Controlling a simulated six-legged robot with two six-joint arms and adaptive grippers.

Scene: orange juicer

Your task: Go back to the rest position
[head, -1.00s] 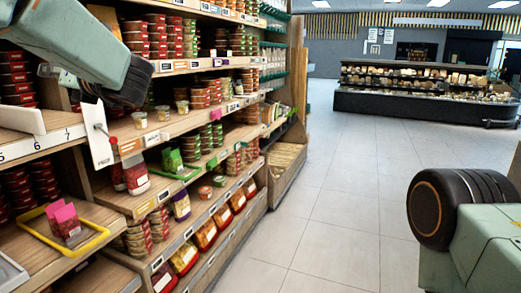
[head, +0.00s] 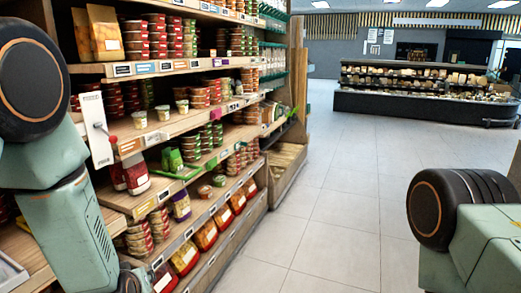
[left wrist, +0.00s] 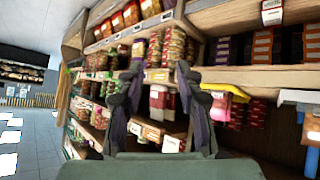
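My left gripper (left wrist: 160,82) shows in the left wrist view. Its two dark fingers stand apart, with shelves and goods visible behind the gap and nothing held. In the head view my left arm is folded at the left edge, in front of the lower shelves, and its gripper is out of sight. My right arm shows at the lower right over the aisle side; its gripper is not in view. A white panel with a red-tipped lever (head: 98,130) stands at the shelf front, just right of my left arm.
A wooden shelf unit with tubs and jars (head: 200,95) fills the left. A yellow-edged tray (left wrist: 226,91) shows in the left wrist view. The tiled floor (head: 330,170) is clear in the middle. A dark refrigerated display (head: 425,104) stands at the back.

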